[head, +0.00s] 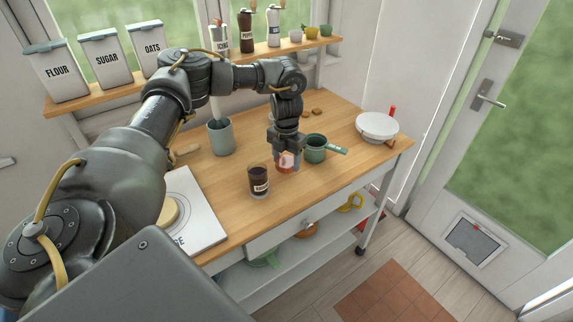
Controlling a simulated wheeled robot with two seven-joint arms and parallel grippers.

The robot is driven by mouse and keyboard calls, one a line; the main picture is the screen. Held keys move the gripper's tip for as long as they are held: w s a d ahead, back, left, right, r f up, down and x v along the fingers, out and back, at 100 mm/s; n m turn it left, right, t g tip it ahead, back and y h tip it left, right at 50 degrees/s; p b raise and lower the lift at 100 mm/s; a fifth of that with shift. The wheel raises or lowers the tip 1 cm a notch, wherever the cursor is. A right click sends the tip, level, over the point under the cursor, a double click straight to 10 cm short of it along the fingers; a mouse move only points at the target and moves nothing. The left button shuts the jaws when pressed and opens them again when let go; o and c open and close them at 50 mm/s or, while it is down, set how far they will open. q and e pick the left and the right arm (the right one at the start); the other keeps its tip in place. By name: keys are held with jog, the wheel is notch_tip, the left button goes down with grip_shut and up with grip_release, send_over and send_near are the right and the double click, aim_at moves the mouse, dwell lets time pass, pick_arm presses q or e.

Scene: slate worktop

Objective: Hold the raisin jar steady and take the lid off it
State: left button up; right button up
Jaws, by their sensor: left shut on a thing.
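The raisin jar (259,184), a dark-filled glass jar with a pale label, stands upright near the front edge of the wooden worktop. Whether a lid sits on it is too small to tell. My left gripper (286,157) points down to the right of the jar, apart from it. It is shut on a small red and white item (287,162), whose upper part the fingers hide; it is at or just above the worktop. My right gripper is out of view, and nothing holds the jar.
A green pot (315,149) with a handle stands close right of my left gripper. A grey-green canister (221,138) stands behind the jar. A white board (194,222) lies front left; a white round dish (377,127) is far right. The worktop (340,117) is clear between pot and dish.

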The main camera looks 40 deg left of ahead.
aim_at(287, 160)
pick_arm(q)
jog(key=shift+w+a+f, duration=0.2)
jog(key=shift+w+f, duration=0.1)
jog(key=shift+f, duration=0.2)
notch_tip(287, 160, down, 2)
jog(key=shift+f+p, duration=0.2)
jog(key=shift+p, duration=0.25)
jog(key=shift+f, duration=0.3)
jog(key=shift+f, duration=0.15)
jog(key=o, duration=1.1)
